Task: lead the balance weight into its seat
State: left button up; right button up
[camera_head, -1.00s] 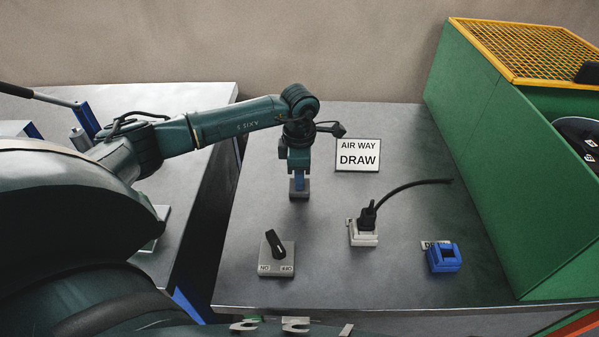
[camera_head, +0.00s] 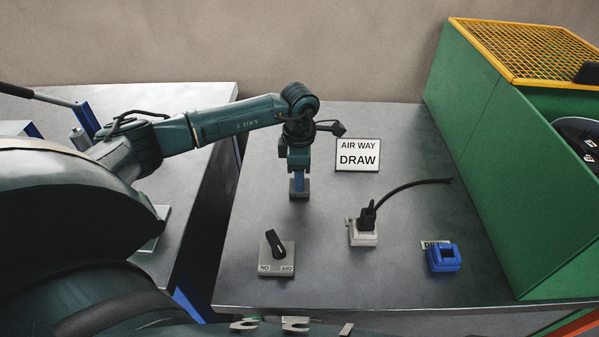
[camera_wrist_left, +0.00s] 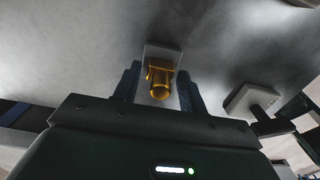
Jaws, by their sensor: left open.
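My left gripper (camera_head: 299,190) points straight down over a small grey base (camera_head: 300,195) on the grey table. In the left wrist view its two dark blue fingers (camera_wrist_left: 158,88) stand open on either side of a gold-coloured rounded piece (camera_wrist_left: 160,80). This piece stands on a light grey square plate (camera_wrist_left: 163,54). I cannot tell whether the fingers touch it. In the head view the gripper hides the piece. I cannot surely make out which thing is the balance weight or its seat. My right gripper is not in view.
A sign reading "AIR WAY DRAW" (camera_head: 358,155) stands right of the gripper. A rotary switch (camera_head: 276,258), a white socket with a black plug (camera_head: 363,236) and a blue frame (camera_head: 443,258) are nearer the front. A green machine (camera_head: 500,170) bounds the right side.

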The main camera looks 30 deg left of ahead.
pick_arm(q)
jog(key=shift+r+p, duration=0.4)
jog(key=shift+r, duration=0.3)
jog(key=shift+r+p, duration=0.5)
jog(key=shift+r, duration=0.25)
jog(key=shift+r, duration=0.15)
jog(key=o, duration=0.6)
jog(key=shift+c, duration=0.2)
jog(key=shift+o, duration=0.2)
jog(key=shift+o, duration=1.8)
jog(key=shift+o, duration=0.4)
